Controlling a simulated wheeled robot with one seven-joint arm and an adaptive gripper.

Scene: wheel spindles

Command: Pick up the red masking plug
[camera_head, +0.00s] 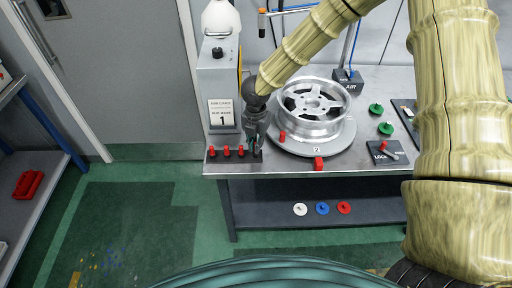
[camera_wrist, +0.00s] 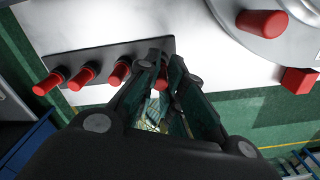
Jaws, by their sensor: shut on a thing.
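Several red masking plugs stand in a row on a dark strip (camera_wrist: 95,60) at the table's front left corner. Three of them show beside my gripper in the head view: a left plug (camera_head: 212,152), a middle plug (camera_head: 227,151) and a right plug (camera_head: 241,151). My gripper (camera_head: 255,148) points down at the strip's right end. In the wrist view its fingers are closed around the red masking plug (camera_wrist: 162,76) at the end of the row. The fingers hide part of that plug. I cannot tell whether it is still seated in the strip.
A silver wheel (camera_head: 314,103) lies on a round turntable (camera_head: 338,146) just right of my gripper. Another red plug (camera_head: 282,136) stands at the wheel's front, and a red block (camera_head: 319,163) sits at the turntable's edge. A grey post (camera_head: 220,85) rises behind the strip.

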